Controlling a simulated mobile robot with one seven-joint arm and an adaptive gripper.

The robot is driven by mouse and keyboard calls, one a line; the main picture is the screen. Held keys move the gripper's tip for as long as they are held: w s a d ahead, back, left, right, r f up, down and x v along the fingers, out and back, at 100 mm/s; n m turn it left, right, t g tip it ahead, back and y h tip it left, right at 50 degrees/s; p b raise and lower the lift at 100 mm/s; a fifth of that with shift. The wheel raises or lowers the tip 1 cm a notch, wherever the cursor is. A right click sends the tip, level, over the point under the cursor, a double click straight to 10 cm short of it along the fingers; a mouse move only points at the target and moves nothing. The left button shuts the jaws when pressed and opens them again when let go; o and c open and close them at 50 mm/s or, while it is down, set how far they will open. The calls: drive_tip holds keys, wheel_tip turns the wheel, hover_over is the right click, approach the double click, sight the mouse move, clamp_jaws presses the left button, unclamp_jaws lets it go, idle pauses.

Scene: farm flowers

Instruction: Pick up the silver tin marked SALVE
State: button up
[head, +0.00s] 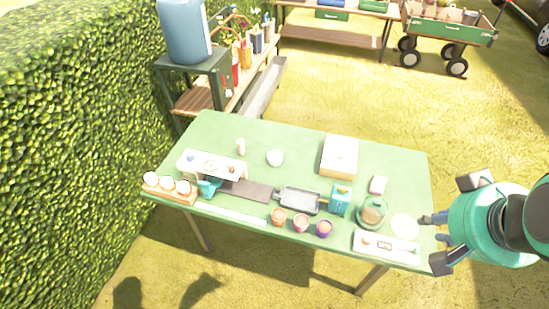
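No lettering reading SALVE can be made out at this size. A small pale, rounded-corner item (378,185) lies on the right part of the green table, right of the shallow cream box; it may be the silver tin, but I cannot be sure. A small whitish round item (275,157) stands near the table's middle. My gripper (435,229) is at the table's right edge, beside a pale round disc (404,226) and apart from the pale item.
A hedge (70,130) stands left.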

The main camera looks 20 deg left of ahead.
drive_tip(key=o, duration=0.9)
drive_tip(key=shift+o, duration=0.2)
drive_tip(key=shift+w+r, duration=0.1)
